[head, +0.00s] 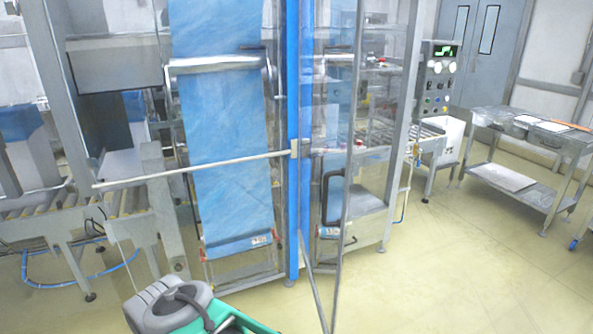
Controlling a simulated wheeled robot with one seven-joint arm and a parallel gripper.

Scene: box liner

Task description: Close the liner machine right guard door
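The liner machine's right guard door (327,120) is a clear panel in a thin grey frame. It meets the blue upright post (293,130) on its left and stands swung out toward me, so it is open. Its black handle (326,199) sits near the free outer edge. The door's bottom edge slants down toward the bottom of the head view. The machine opening (370,190) behind and right of the panel is uncovered. My gripper is not in view. A grey and teal part (175,305) at the bottom appears to be mine.
A thin light bar (195,170) runs left from the post. Blue liner film (225,150) hangs behind it. A roller conveyor (80,210) is at left. A control panel (438,80) and steel table (525,128) are at right. Yellowish floor (450,270) is clear at front right.

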